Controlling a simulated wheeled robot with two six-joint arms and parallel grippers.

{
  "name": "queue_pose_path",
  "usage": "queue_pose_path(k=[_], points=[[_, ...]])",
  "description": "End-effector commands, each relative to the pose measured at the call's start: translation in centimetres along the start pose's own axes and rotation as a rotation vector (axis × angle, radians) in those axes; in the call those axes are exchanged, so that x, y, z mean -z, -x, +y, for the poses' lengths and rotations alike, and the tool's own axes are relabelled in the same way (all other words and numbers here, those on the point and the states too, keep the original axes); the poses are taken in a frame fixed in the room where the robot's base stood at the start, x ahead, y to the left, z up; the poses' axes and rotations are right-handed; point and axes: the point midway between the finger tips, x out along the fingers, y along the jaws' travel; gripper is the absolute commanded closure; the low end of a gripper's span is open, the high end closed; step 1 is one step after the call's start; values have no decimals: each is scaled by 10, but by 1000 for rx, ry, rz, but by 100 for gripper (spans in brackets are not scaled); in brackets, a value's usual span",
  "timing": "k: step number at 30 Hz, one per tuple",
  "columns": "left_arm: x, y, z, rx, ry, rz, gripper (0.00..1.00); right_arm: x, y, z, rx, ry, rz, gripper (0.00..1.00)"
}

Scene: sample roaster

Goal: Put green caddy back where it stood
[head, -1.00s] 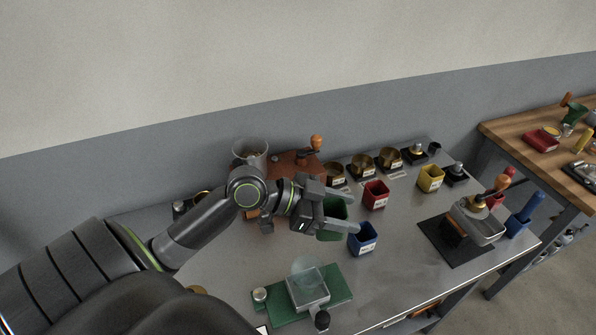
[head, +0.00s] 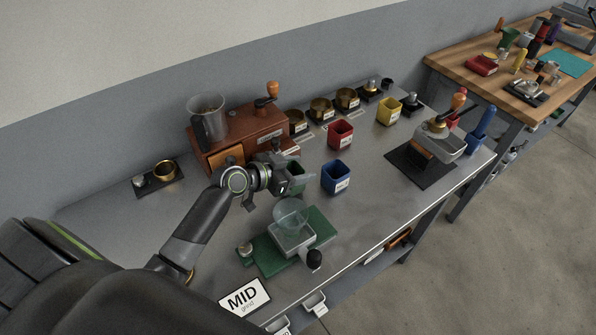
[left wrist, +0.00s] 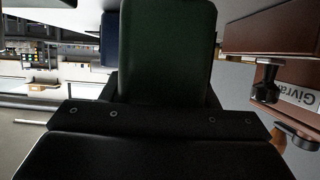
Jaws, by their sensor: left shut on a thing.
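The green caddy (head: 297,171) is in the jaws of my left gripper (head: 294,181), in front of the brown grinder and left of the blue caddy (head: 336,178). The gripper partly hides it in the head view. In the left wrist view the green caddy (left wrist: 168,50) fills the middle, between the dark fingers, with the blue caddy (left wrist: 109,40) to its left. I cannot tell whether its base touches the table. The red caddy (head: 341,135) and yellow caddy (head: 388,110) stand farther back. My right gripper is not in view.
The brown grinder (head: 238,135) with its crank stands close behind the gripper. A green board (head: 262,257) with a scale and clear bowl (head: 291,215) lies in front. Several brass cups line the back. A dark mat (head: 420,167) holds a tray at right.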

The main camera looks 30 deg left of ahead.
Motion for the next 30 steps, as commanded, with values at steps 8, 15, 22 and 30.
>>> queue_pose_path(k=[8, 15, 22, 30], points=[[-11, -4, 0, 0, -2, 1, 73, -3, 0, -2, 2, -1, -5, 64], [-15, -6, 0, 0, -2, 0, 44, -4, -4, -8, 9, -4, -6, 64], [-13, -5, 0, 0, -2, 0, 24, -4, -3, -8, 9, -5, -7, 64], [-11, -4, 0, 0, -2, 0, 24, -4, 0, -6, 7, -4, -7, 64]])
